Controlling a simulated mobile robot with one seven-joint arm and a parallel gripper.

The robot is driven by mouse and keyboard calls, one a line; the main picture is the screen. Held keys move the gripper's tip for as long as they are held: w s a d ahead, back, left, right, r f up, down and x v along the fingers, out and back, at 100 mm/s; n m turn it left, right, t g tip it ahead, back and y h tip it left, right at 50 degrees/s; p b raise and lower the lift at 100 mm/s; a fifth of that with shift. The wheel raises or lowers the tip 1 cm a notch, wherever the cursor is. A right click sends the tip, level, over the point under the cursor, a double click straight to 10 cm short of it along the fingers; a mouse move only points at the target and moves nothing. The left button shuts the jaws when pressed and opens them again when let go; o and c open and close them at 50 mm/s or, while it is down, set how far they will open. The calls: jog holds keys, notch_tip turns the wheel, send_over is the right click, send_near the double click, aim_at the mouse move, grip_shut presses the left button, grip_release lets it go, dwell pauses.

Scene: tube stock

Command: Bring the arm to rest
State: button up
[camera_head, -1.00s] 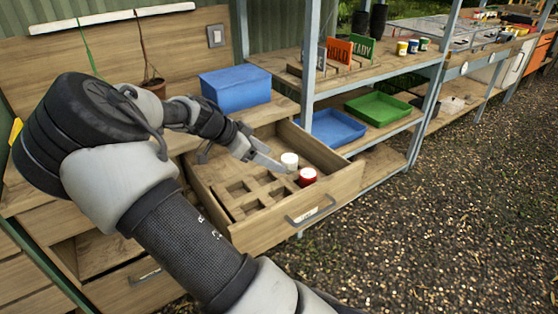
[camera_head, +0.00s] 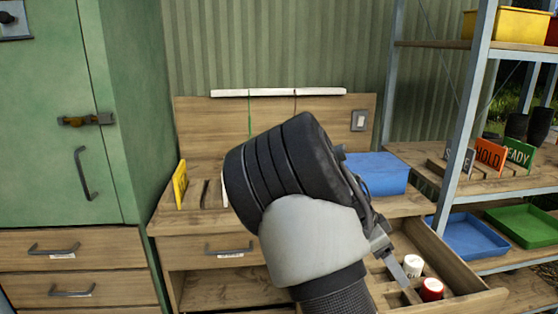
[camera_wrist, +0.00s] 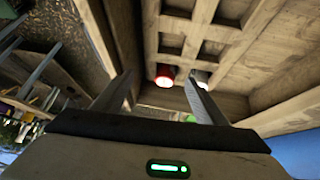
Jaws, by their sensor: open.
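My gripper (camera_wrist: 160,95) is open, with its two fingers apart in the wrist view. In the head view my arm covers the middle of the picture, and part of my gripper shows beside it over the open drawer (camera_head: 462,273). A white-capped tube (camera_head: 412,265) and a red-capped tube (camera_head: 431,289) stand in the drawer, close to the gripper. In the wrist view the red tube (camera_wrist: 165,75) shows between the fingers, and the white one is partly hidden by the right finger. I cannot tell whether a finger touches a tube.
A blue box (camera_head: 378,173) stands on the bench behind the drawer. The shelf rack (camera_head: 462,110) on the right holds a blue tray (camera_head: 470,237), a green tray (camera_head: 525,226) and sign cards (camera_head: 490,153). A green cabinet (camera_head: 60,130) stands at left.

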jog(key=s+a+r+n+t+y, duration=0.3)
jog(key=s+a+r+n, duration=0.5)
jog(key=s, duration=0.4)
jog(key=s+a+r+n+t+y, duration=0.4)
jog(key=s+a+r+n, duration=0.3)
jog(key=s+a+n, duration=0.3)
notch_tip(320, 180, up, 22)
jog(key=d+p, duration=0.1)
jog(key=p, duration=2.1)
jog(key=shift+s+g, duration=0.3)
jog(key=shift+s, duration=0.1)
jog(key=shift+d+f, duration=0.1)
jog(key=shift+f, duration=0.05)
jog(key=shift+c, duration=0.2)
